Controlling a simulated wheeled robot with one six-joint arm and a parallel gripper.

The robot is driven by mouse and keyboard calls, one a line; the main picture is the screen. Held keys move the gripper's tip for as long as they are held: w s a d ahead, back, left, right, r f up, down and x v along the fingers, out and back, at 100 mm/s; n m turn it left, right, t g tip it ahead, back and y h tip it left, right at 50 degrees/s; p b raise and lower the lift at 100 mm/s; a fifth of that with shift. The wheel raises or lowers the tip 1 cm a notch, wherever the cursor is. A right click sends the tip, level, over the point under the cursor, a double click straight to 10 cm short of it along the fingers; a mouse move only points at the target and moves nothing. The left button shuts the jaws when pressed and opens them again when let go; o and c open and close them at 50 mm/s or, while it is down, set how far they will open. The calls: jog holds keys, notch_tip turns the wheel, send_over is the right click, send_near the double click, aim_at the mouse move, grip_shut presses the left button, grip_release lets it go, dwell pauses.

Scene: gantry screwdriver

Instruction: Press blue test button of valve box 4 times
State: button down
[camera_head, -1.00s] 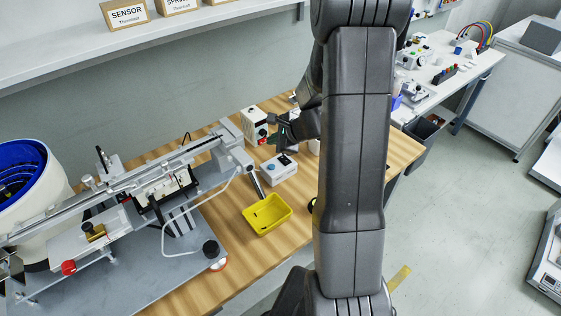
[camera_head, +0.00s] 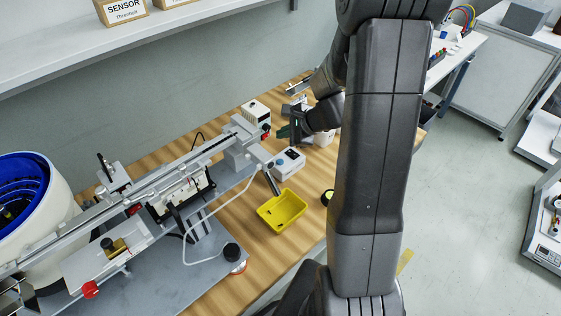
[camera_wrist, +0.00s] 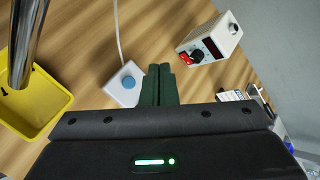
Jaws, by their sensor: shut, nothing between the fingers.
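The valve box is a small white box (camera_head: 288,166) on the wooden table, with a round blue button on its top. In the wrist view the valve box (camera_wrist: 116,96) lies left of the fingertips, and its blue button (camera_wrist: 128,82) is in plain sight. My gripper (camera_head: 284,131) is above the table, behind the valve box in the head view. Its dark green fingers (camera_wrist: 159,70) are closed together with nothing between them. They appear beside the button in the wrist view, apart from it; their height above it is hard to tell.
A white box with red switch and black knob (camera_wrist: 210,46) stands close by, also in the head view (camera_head: 256,113). A yellow tray (camera_head: 283,210) lies in front of the valve box. A metal gantry rail (camera_head: 150,187) runs to the left. A cable (camera_wrist: 118,35) leaves the valve box.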

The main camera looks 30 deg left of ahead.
aim_at(283, 164)
jog(key=shift+f+b, duration=3.5)
jog(key=shift+f, duration=0.75)
jog(key=shift+f, duration=0.1)
jog(key=shift+f+b, duration=0.3)
jog(key=shift+b, duration=0.15)
jog(key=shift+f+b, duration=0.45)
jog(key=shift+r, duration=0.1)
jog(key=shift+r+p, duration=0.65)
jog(key=shift+r, duration=0.1)
jog(key=shift+r+p, duration=2.1)
jog(key=shift+r, duration=0.45)
